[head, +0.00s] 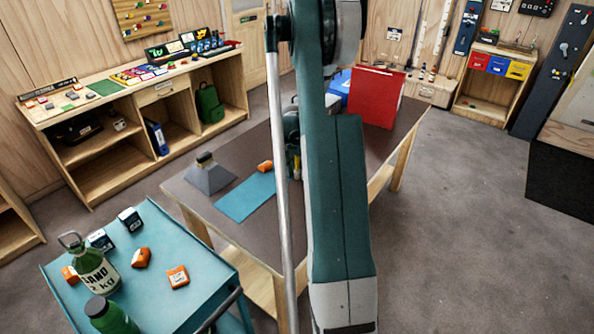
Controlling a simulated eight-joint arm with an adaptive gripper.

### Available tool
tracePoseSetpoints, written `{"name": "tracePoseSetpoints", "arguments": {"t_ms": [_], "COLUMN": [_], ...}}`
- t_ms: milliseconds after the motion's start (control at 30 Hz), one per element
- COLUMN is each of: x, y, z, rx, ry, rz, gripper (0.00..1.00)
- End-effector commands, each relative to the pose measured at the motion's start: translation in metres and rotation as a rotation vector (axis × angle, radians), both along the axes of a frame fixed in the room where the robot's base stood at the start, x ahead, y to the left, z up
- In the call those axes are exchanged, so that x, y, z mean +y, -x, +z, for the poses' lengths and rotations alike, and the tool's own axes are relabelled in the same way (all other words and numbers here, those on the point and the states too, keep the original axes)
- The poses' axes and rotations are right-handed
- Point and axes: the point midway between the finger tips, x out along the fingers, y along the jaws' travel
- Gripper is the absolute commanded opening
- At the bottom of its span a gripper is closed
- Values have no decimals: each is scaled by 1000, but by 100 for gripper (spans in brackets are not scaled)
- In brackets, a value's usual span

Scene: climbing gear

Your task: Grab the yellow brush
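A small yellow piece (297,161) shows in the head view at the left edge of my arm, above the brown table. It may be part of the yellow brush, but most of it is hidden and I cannot tell. No other brush is clear. A dark part of what looks like my gripper (291,127) shows just above the yellow piece. Its fingers are hidden behind my arm, so I cannot see whether they are open or shut on anything.
The brown table (215,213) bears a blue mat (243,199), a grey wedge-shaped block (208,178), an orange block (265,166) and a red panel (376,97). A teal cart (185,260) with bottles and small boxes stands front left. Floor at right is clear.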

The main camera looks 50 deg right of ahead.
Motion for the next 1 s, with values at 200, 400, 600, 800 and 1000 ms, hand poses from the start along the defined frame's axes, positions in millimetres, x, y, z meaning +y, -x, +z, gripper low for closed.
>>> {"name": "tracePoseSetpoints", "arguments": {"t_ms": [200, 400, 600, 800, 1000], "x": [0, 0, 0, 0, 0], "y": [0, 0, 0, 0, 0], "z": [0, 0, 0, 0, 3], "rx": [0, 0, 0, 0, 0], "ry": [0, 0, 0, 0, 0], "rz": [0, 0, 0, 0, 0], "gripper": [32, 30, 7, 7, 7]}}
